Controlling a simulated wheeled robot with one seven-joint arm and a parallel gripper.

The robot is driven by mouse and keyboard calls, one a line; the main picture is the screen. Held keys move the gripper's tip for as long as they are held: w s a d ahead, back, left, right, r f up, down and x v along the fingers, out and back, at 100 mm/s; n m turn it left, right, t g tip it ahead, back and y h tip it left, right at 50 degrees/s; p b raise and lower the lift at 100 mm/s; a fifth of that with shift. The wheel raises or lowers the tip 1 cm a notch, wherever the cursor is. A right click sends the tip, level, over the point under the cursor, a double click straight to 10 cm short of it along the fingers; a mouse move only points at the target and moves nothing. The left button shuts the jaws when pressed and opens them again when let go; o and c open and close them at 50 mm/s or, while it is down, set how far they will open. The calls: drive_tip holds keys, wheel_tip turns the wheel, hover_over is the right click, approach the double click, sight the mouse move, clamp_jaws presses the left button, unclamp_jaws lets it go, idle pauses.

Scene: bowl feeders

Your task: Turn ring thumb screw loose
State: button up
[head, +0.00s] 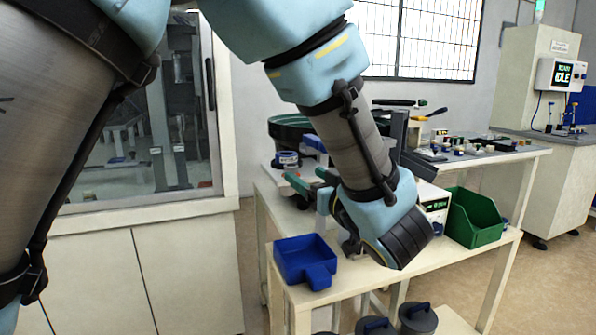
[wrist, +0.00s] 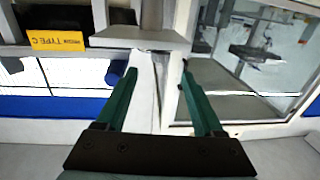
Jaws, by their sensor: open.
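My gripper (head: 304,178) is open at the worktable, with its green fingers pointing toward the bowl feeder. In the wrist view the two fingers of my gripper (wrist: 158,73) stand wide apart with nothing held between them. A rounded blue part (wrist: 115,72) shows just left of the left finger, partly hidden by it. A blue and dark ring-shaped part (head: 287,159) sits below the green feeder bowl (head: 290,126), close beyond the fingertips. I cannot tell whether either is the ring thumb screw; no screw shows clearly.
A blue tray (head: 302,281) and a green bin (head: 474,217) stand on the table's lower surface. A glass-fronted cabinet (head: 130,130) is at left. A grey ledge (wrist: 140,37) with a yellow label (wrist: 57,40) beside it lies ahead of the fingers.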

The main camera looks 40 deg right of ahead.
drive_tip(key=shift+v, duration=1.2)
